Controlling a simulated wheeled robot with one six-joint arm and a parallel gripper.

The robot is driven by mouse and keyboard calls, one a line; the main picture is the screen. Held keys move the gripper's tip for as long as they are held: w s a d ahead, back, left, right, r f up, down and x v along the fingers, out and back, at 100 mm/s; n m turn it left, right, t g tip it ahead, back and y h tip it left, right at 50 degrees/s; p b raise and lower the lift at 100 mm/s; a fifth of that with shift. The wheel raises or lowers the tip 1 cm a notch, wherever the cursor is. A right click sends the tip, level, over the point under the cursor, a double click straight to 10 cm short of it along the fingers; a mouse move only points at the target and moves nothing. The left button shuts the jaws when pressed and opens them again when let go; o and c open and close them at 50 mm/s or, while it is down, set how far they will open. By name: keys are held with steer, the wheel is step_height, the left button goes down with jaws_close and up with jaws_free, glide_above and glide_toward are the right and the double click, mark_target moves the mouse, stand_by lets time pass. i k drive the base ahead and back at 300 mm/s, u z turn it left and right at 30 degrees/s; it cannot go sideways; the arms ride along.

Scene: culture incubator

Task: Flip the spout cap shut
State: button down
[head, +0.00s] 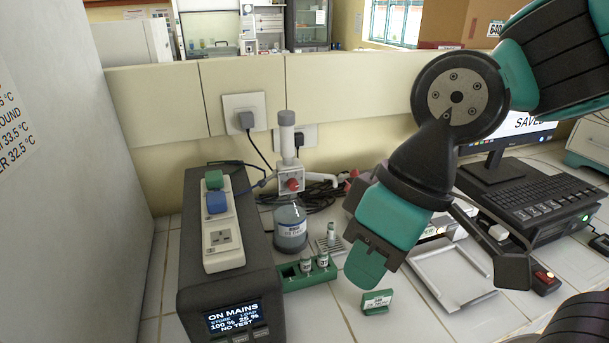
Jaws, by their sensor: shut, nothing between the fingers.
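My gripper (366,266) is shut and empty, pointing down, to the right of and below the spout, apart from the bottle.
A black power unit (235,285) with a socket strip (220,225) is at left. A white tray (450,280) and keyboard (530,192) lie at right. Cables run behind the bottle.

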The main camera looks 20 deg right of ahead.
mark_target(355, 173)
steer(key=k, duration=0.5)
steer(key=z, duration=1.1)
steer(key=i, duration=0.65)
steer(key=u, duration=1.65)
